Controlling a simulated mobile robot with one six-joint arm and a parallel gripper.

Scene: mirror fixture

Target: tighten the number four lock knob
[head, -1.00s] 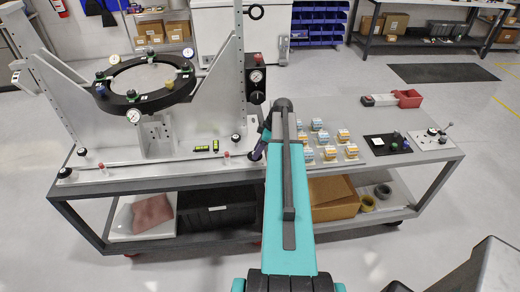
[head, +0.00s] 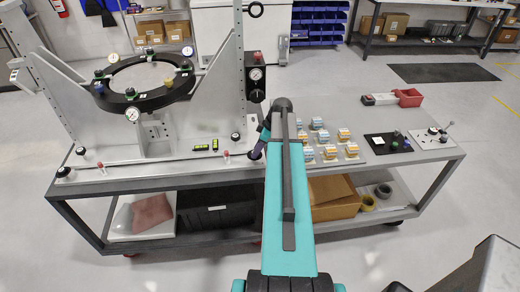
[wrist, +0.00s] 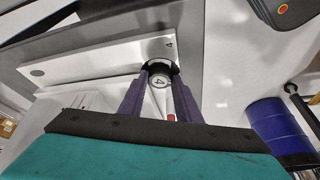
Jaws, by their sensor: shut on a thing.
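The number four lock knob (wrist: 158,82) shows in the wrist view as a round cap with a dark collar and a "4" on its pale top. It sits at the end of a white plate also marked "4". My gripper (wrist: 160,92) has its two dark purple fingers closed on either side of the knob. In the head view my gripper (head: 257,151) is at the right front end of the fixture base and hides the knob. The mirror fixture's black ring (head: 146,104) stands between two grey uprights at the left of the bench.
Other black lock knobs stand at the base corners, one at front left (head: 63,172) and one at back right (head: 235,136).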

